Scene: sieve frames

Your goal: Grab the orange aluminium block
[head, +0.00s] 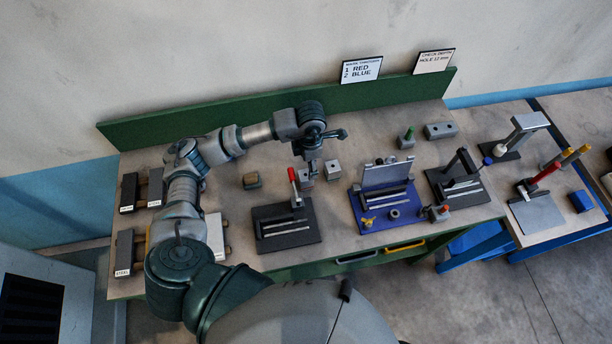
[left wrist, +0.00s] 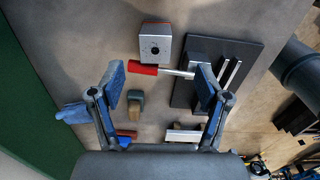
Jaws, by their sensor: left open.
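In the left wrist view, a silver block (left wrist: 155,48) with a round hole in its face shows a thin orange-red edge on its far side. It lies ahead of my left gripper (left wrist: 160,88), which is open with nothing between its fingertips. In the head view, my left gripper (head: 318,150) is over the bench near two small grey blocks; one of these grey blocks (head: 332,170) stands to its right. No orange shows on them there. My right gripper is not in view.
A red-handled clamp (head: 293,181) stands on a dark plate (head: 285,238) close to my left gripper. A blue fixture (head: 378,222) stands to the right. A green back panel (head: 160,127) edges the bench.

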